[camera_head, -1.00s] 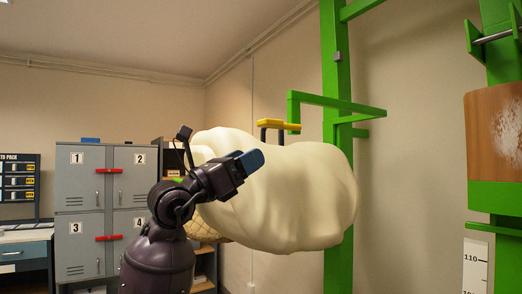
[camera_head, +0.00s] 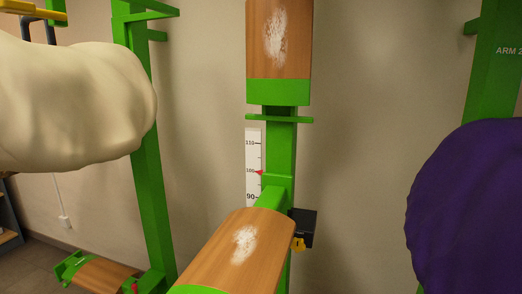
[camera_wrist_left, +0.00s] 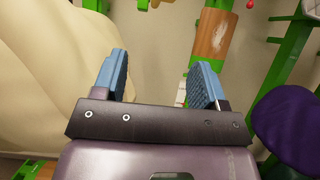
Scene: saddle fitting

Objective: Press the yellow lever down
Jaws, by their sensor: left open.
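A small yellow part (camera_head: 298,244), which may be the lever, sits at the lower edge of a black block (camera_head: 303,226) on the green centre post (camera_head: 281,150). A yellow bar (camera_head: 18,8) also shows at the top left, above the cream-coloured lumpy mass (camera_head: 75,100). My left gripper (camera_wrist_left: 160,70) shows only in the left wrist view. Its two blue fingers are apart with nothing between them. The cream mass (camera_wrist_left: 45,75) lies to its left in that view. I cannot make out a yellow part there. My right gripper is in neither view.
Wooden pads are on the post, one upright (camera_head: 278,40) and one jutting forward (camera_head: 235,255). A scale (camera_head: 253,165) with a red pointer stands beside it. A purple mass (camera_head: 470,210) fills the right side. Another wooden pad (camera_head: 100,275) is low at left.

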